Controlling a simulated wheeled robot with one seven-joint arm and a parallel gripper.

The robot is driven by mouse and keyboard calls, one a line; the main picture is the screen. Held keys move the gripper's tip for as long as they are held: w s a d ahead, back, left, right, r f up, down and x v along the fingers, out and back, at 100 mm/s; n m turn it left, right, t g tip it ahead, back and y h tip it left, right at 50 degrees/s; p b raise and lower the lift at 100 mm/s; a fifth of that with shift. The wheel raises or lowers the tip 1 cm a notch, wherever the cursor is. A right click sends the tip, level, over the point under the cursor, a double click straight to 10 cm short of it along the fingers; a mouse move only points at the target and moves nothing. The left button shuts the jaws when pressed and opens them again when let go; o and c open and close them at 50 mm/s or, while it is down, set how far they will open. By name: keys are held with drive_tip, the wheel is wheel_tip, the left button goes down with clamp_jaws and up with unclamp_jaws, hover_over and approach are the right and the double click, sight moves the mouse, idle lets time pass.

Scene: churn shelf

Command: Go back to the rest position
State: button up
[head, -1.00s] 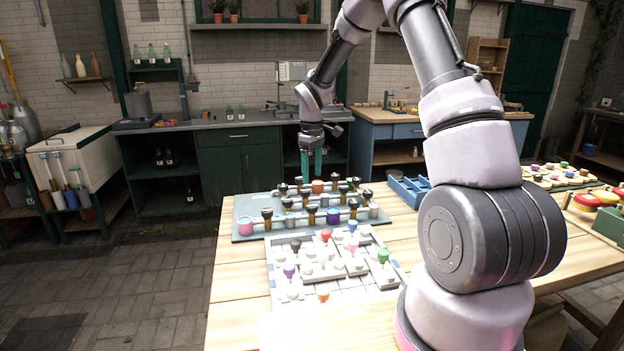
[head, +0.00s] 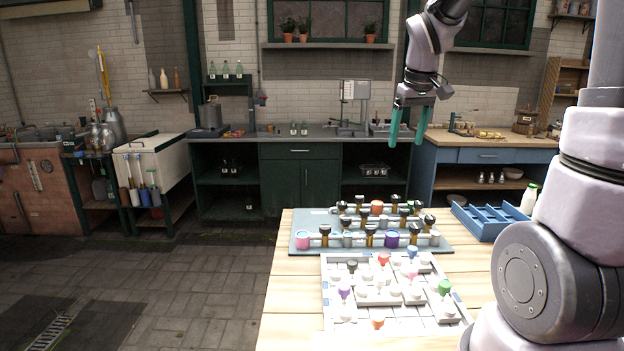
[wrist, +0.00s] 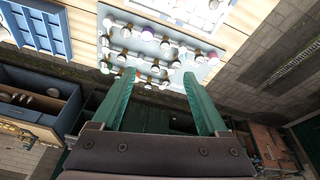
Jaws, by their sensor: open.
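My gripper (head: 408,134) is open and empty, with its two green fingers pointing down. In the head view it hangs well above the table, in front of the back counter. In the wrist view the spread fingers (wrist: 160,92) have nothing between them. Below lies a grey-blue board (head: 300,218) with rows of dark-topped bottles and a pink and a purple jar. The same board shows beyond the fingertips in the wrist view (wrist: 190,38).
A white gridded tray (head: 335,318) with coloured knobs lies in front of the board on the wooden table (head: 285,300). A blue divided tray (head: 490,222) and a white bottle (head: 529,199) stand to the right. The air around my gripper is clear.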

drive_tip(key=s+d+r+m+t, duration=0.1)
drive_tip(key=s+r+m+t, duration=0.1)
drive_tip(key=s, duration=0.7)
drive_tip(key=s+r+m+t+y, duration=0.1)
drive_tip(key=s+r+m, duration=0.4)
drive_tip(key=s, duration=0.5)
drive_tip(key=shift+d+r+t+y, duration=0.3)
drive_tip(key=shift+d+t, duration=0.1)
drive_tip(key=shift+t, duration=0.2)
idle(0.3)
